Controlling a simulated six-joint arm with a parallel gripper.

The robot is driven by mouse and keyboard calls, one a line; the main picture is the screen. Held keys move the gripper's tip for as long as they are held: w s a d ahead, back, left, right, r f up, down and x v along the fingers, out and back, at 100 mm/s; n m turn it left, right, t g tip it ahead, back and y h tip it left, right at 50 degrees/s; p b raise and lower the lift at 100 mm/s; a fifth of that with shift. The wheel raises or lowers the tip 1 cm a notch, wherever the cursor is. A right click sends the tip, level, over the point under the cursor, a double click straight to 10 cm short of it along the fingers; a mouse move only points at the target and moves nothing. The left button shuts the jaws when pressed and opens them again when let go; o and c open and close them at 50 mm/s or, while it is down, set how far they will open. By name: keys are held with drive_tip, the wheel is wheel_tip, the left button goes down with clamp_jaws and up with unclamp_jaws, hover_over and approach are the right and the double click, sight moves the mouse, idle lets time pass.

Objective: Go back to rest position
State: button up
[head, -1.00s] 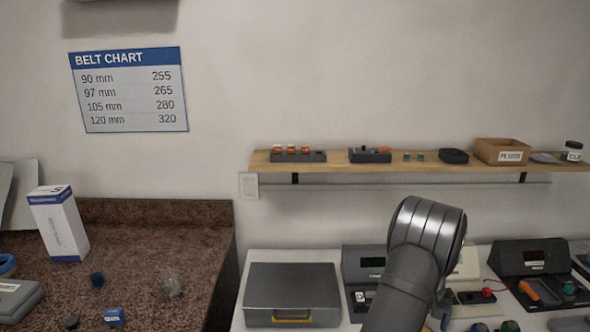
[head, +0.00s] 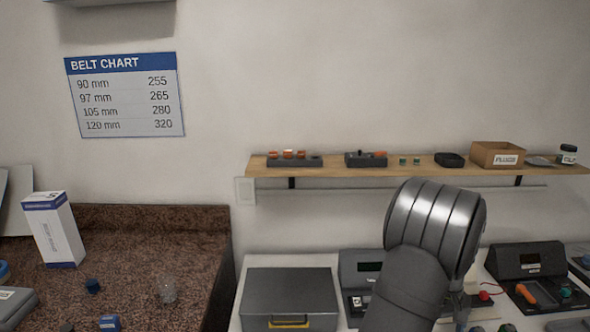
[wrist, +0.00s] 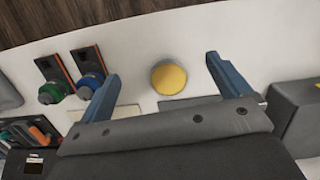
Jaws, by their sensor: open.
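My gripper (wrist: 158,88) shows in the wrist view with its two blue-grey fingers wide apart and nothing between them. A round yellow thing (wrist: 169,77) lies on the white bench top beyond the fingers; I cannot tell how far below.
The white bench holds a grey case (head: 290,293) and a dark tester with an orange part (head: 538,276). A wooden shelf (head: 400,170) with small parts and a box (head: 497,154) runs above. A brown granite counter (head: 150,240) is left. The wall above the shelf is clear.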

drive_tip(key=w+a+r+n, duration=0.15)
drive_tip(key=w+a, duration=0.25)
drive_tip(key=a, duration=0.6)
drive_tip(key=w+a+r+n, duration=0.15)
drive_tip(key=w+a, duration=0.25)
drive_tip(key=a, duration=0.6)
drive_tip(key=w+a+r+n, duration=0.1)
drive_tip(key=w+a+n, duration=0.25)
drive_tip(key=a, duration=0.75)
drive_tip(key=a+r+n+h, duration=0.1)
drive_tip(key=a+r, duration=0.1)
drive_tip(key=a, duration=1)
drive_tip(key=shift+s+a+n+t, duration=0.15)
drive_tip(key=shift+a+n+t, duration=0.15)
drive_tip(key=shift+n, duration=0.05)
drive_tip(key=shift+o, duration=0.7)
